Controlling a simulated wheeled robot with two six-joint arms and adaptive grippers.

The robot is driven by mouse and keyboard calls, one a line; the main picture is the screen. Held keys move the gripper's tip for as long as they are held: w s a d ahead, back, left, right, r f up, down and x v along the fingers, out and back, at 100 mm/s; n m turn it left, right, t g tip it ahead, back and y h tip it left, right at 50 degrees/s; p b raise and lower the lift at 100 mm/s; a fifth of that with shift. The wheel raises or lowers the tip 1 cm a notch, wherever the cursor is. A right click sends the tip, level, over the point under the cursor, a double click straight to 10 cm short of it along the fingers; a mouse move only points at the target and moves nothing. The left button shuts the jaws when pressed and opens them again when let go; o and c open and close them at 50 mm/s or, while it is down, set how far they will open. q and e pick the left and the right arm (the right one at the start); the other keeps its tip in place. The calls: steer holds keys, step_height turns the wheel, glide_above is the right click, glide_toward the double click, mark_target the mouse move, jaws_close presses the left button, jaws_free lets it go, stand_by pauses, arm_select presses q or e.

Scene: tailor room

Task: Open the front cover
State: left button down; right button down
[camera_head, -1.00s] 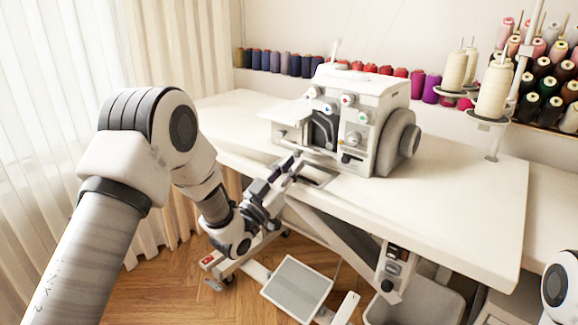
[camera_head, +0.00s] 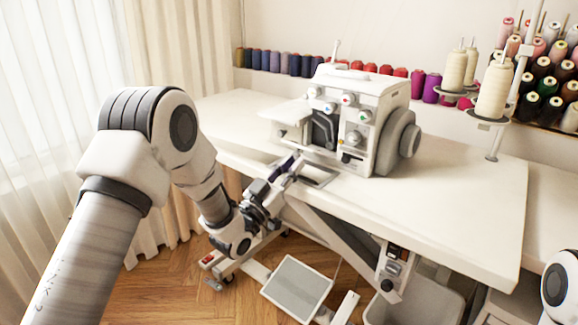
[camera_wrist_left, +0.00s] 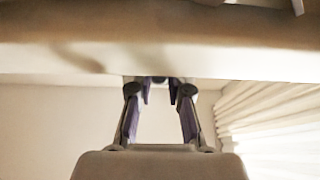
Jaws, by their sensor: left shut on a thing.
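The white sewing machine (camera_head: 372,92) stands on the table with its dark inner front (camera_head: 325,130) exposed. A pale flap with a darker middle, which looks like the front cover (camera_head: 322,173), lies low in front of the machine. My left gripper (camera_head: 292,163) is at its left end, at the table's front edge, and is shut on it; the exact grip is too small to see. In the left wrist view the two fingers (camera_wrist_left: 160,88) reach up to a broad pale surface that hides what lies beyond. Only part of my right arm shows at the lower right; its gripper is out of view.
The white table (camera_head: 450,205) is mostly clear to the right of the machine. Thread cones (camera_head: 493,88) stand on holders at the back right. A row of spools (camera_head: 285,62) lines the back. A foot pedal (camera_head: 297,288) and a bin (camera_head: 425,300) are below.

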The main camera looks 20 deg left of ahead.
arm_select(q)
steer(key=shift+d+f, duration=0.15)
steer(key=shift+f, duration=0.05)
stand_by(0.3)
steer(key=c, duration=1.2)
jaws_free()
steer(key=shift+w, duration=0.15)
steer(key=shift+o, duration=0.7)
steer(key=shift+w+d+f, duration=0.25)
steer(key=shift+w, duration=0.15)
steer(key=shift+s+a, duration=0.2)
steer(key=v, duration=1.1)
steer(key=shift+s, duration=0.4)
steer(key=shift+a+f, duration=0.1)
